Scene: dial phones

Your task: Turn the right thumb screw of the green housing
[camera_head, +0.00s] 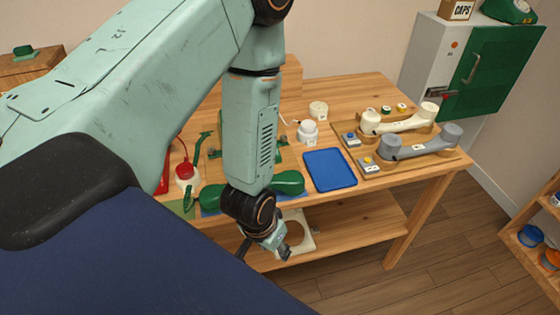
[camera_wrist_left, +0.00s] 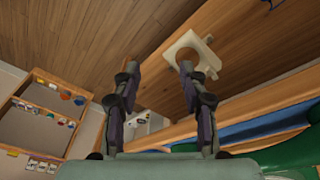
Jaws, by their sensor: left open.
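A glossy green housing-like piece (camera_head: 288,183) lies at the front edge of the wooden table, partly hidden behind my left arm. Glossy green also shows at the lower right of the left wrist view (camera_wrist_left: 285,152). I cannot make out a thumb screw in either view. My left gripper (camera_head: 284,250) hangs in front of the table edge, below the tabletop in the picture. Its two fingers (camera_wrist_left: 159,70) are apart with nothing between them in the left wrist view. My right gripper is not in view.
A cream plate with a round hole (camera_head: 302,240) lies on the lower shelf (camera_head: 350,220). A blue tray (camera_head: 330,170), a white jar (camera_head: 308,131) and cream (camera_head: 408,122) and grey (camera_head: 425,146) handsets are on the table. A green-doored cabinet (camera_head: 495,75) stands behind.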

